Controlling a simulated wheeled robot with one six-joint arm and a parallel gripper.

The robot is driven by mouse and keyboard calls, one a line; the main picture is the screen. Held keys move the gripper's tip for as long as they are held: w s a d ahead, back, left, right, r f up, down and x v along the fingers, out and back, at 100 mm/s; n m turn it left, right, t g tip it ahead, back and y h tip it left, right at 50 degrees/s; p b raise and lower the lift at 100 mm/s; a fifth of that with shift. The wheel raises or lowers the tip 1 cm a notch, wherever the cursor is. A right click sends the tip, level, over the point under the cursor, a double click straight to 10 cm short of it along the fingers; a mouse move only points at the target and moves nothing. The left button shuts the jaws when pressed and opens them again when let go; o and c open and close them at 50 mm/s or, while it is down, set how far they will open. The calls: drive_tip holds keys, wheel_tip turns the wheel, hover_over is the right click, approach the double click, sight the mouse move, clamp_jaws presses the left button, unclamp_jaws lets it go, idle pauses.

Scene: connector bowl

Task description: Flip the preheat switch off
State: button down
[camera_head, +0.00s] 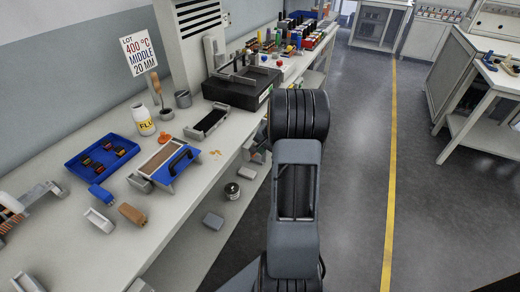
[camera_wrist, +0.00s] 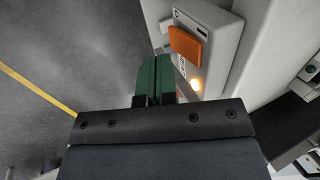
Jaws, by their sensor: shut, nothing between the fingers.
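The preheat switch shows in the wrist view as an orange rocker (camera_wrist: 185,43) on a light grey box (camera_wrist: 214,50) at the bench edge. An amber lamp (camera_wrist: 195,85) on the same box glows. My gripper (camera_wrist: 154,62) has its green fingers shut together with nothing between them. The fingertips are just left of and slightly below the rocker in the picture, beside the box. I cannot tell whether they touch the box. In the head view my arm hides the gripper and the rocker.
The long bench (camera_head: 120,215) holds a blue tray (camera_head: 88,152), a black machine (camera_head: 240,88), a white bottle (camera_head: 143,122) and several loose parts. A sign (camera_head: 139,54) stands at the back. The grey floor (camera_head: 355,180) to the right is clear.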

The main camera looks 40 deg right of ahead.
drive_tip(key=v, duration=1.1)
drive_tip(key=shift+s+d+p, duration=0.15)
drive_tip(key=shift+s+p, duration=0.3)
drive_tip(key=shift+f, duration=0.1)
